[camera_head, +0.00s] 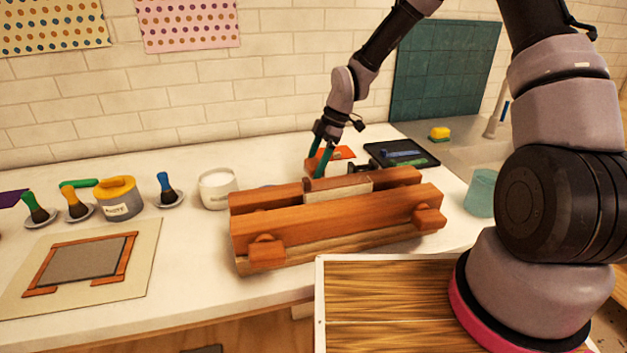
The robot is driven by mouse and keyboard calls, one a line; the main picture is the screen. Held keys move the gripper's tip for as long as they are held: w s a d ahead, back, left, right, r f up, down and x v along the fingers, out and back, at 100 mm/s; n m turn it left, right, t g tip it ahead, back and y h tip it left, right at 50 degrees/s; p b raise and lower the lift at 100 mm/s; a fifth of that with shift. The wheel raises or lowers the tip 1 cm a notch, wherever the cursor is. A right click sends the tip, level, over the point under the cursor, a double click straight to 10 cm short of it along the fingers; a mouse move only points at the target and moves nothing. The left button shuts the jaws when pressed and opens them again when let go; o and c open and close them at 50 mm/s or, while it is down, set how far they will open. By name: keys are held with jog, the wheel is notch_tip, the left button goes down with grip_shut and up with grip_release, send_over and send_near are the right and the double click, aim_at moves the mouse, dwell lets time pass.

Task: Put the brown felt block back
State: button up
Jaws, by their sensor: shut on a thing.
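My gripper (318,167) reaches down just behind the wooden bench piece, its teal fingers pointing downward. It is shut on a small brown block (312,168), which looks like the brown felt block. The block is partly covered by the fingers, and its lower part is hidden behind the bench piece. I cannot tell whether it touches the counter. The wooden bench piece (335,222) lies across the middle of the white counter (190,250), with a pale block (338,193) set between its rails.
A white jar (217,188) stands left of the bench piece. An orange card (340,153) and a black tray (400,154) lie behind it. A teal cup (480,192) stands right. A wood-framed grey panel (82,260) lies on a mat at the left, near several brushes.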

jog(key=shift+f, duration=2.2)
jog(key=shift+f, duration=0.15)
jog(key=o, duration=1)
jog(key=shift+o, duration=0.2)
jog(key=v, duration=1.2)
jog(key=shift+r, duration=0.3)
